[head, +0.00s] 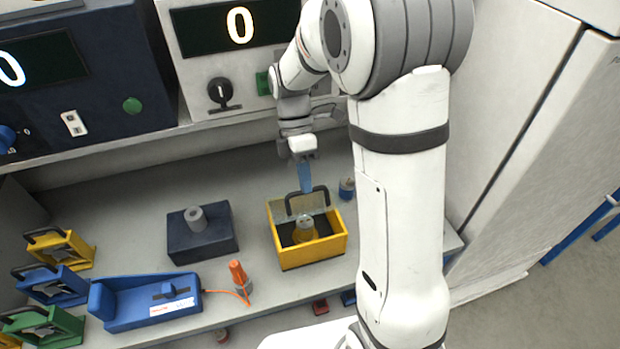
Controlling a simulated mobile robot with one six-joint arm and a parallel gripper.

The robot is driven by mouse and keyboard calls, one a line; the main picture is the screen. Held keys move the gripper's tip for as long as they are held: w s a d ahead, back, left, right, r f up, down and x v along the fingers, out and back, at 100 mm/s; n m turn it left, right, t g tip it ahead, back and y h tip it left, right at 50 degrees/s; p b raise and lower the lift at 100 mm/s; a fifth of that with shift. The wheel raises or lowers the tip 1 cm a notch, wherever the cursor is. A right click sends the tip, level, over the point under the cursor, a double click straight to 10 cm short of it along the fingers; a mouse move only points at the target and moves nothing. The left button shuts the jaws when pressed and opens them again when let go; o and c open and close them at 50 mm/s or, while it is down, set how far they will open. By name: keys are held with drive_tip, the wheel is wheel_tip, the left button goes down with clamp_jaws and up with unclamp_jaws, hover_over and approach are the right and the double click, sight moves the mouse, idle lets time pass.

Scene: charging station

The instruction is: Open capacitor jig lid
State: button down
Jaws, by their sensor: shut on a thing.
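The capacitor jig is a yellow open-topped box (312,257) on the bench, right of centre. A brass-coloured capacitor (304,234) stands inside it on a dark floor. The jig's see-through lid (280,209) with a black loop handle (327,196) appears raised and tilted up at the box's far side. My gripper (305,188) comes down from above with its blue fingers shut on the top of the handle. The exact finger contact is small and hard to see.
A dark block with a grey cylinder (196,217) stands to the left. A blue device (150,302) and an orange-tipped probe (238,272) lie in front. Yellow, blue and green handled jigs stand far left. Panels with zero displays (240,25) rise behind; a small blue-grey part (346,187) sits right.

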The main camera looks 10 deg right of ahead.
drive_tip(key=shift+w+a+f, duration=0.1)
drive_tip(key=shift+w+f, duration=0.1)
drive_tip(key=c, duration=1.9)
unclamp_jaws()
drive_tip(key=shift+o, duration=1.4)
drive_tip(key=shift+w+a+f, duration=0.15)
drive_tip(key=shift+w, duration=0.15)
drive_tip(key=shift+o, duration=0.7)
drive_tip(key=shift+s, duration=0.1)
wheel_tip(320, 180, up, 10)
drive_tip(key=shift+b, duration=0.4)
drive_tip(key=shift+c, duration=0.3)
